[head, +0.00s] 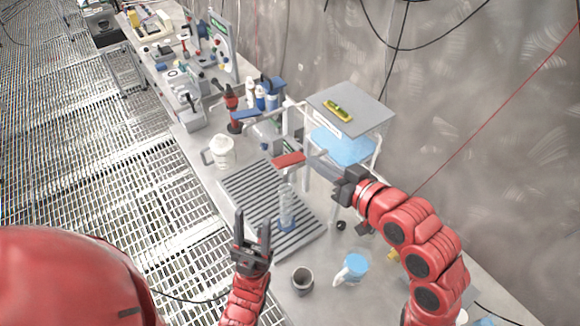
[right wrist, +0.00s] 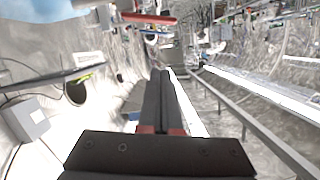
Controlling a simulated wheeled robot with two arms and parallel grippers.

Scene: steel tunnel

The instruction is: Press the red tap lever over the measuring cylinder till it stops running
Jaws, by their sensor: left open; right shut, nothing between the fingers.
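The red tap lever (head: 288,160) sticks out over the grey slatted drain tray in front of the blue water tank. The clear measuring cylinder (head: 287,208) stands upright on the tray on a blue foot, below the lever. I cannot make out a water stream or the level inside. My right gripper (head: 314,164) is shut and empty, its tips close to the lever's right end; I cannot tell if they touch. It also shows in the right wrist view (right wrist: 160,76), with a red bar (right wrist: 146,18), probably the lever, beyond its tips. My left gripper (head: 253,224) is open and empty, left of the cylinder.
The blue water tank (head: 338,147) sits under a grey shelf (head: 352,108) holding a yellow level (head: 338,110). A blue lever (head: 250,113) and a white jug (head: 220,152) are further back. A dark cup (head: 302,280) and a blue-topped jug (head: 354,267) stand in front.

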